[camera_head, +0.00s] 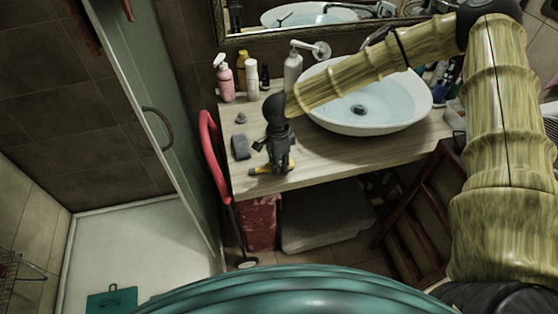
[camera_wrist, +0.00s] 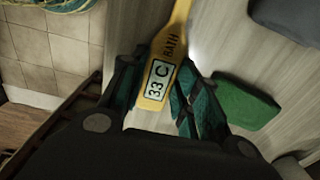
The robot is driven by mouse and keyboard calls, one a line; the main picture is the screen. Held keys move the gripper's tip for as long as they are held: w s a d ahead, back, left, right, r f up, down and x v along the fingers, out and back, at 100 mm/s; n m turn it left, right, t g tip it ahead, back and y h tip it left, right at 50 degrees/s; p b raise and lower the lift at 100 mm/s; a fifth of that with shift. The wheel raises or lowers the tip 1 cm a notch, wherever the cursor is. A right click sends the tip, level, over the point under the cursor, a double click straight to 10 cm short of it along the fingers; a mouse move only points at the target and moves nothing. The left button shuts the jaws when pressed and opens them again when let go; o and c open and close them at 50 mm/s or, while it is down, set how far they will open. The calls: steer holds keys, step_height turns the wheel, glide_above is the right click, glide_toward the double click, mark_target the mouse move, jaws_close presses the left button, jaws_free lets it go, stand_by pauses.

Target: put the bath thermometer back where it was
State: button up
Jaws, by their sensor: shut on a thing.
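The bath thermometer (camera_wrist: 158,80) is yellow, with a display reading 33 C and the word BATH. My gripper (camera_wrist: 160,92) is shut on it, one dark green finger on each side, in the wrist view. In the head view my gripper (camera_head: 273,166) is low over the front left part of the counter, and yellow parts of the thermometer (camera_head: 258,171) show at its fingertips. I cannot tell whether the thermometer touches the counter.
The wooden counter (camera_head: 340,155) holds a white basin (camera_head: 385,128) with water, a pink bottle (camera_head: 225,82) and other bottles. A dark grey block (camera_head: 240,147) lies left of my gripper. A green block (camera_wrist: 243,105) lies close to my finger. The counter's front edge is near.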

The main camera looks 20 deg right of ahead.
steer(key=shift+f, duration=0.1)
steer(key=o, duration=1)
step_height(320, 180, up, 12)
steer(key=b, duration=0.3)
